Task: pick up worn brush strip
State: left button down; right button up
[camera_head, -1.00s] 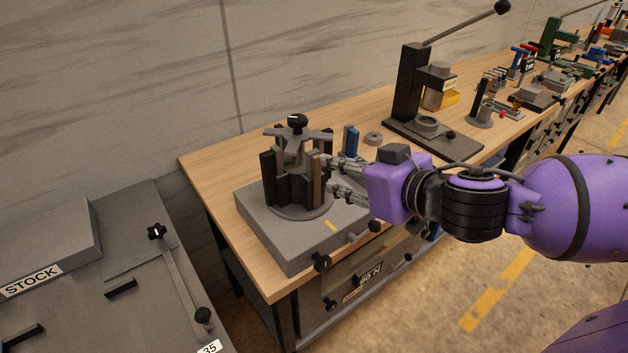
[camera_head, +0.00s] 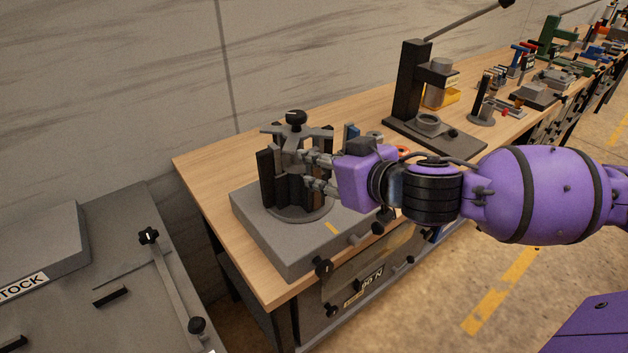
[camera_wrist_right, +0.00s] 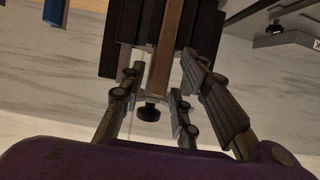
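The worn brush strip appears to be the brown upright strip (camera_wrist_right: 166,45) in the right wrist view. It stands among dark strips on the round grey holder (camera_head: 296,133), which has a black top knob. In the head view my right gripper mostly hides this strip. My right gripper (camera_head: 308,172) reaches in from the right, with its fingertips at the holder's right side. In the wrist view its fingers (camera_wrist_right: 160,92) are spread either side of the brown strip, with a gap on the left. Whether a right finger touches it is unclear. My left gripper is out of view.
The holder stands on a grey base block (camera_head: 262,232) on the wooden bench (camera_head: 215,170). A blue upright piece (camera_head: 351,133) is just behind my gripper. A black lever press (camera_head: 408,95) stands further right. A grey stock table (camera_head: 110,290) is at left.

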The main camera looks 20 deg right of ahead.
jog(key=shift+c, duration=0.2)
grip_shut()
jog(key=shift+r, duration=0.1)
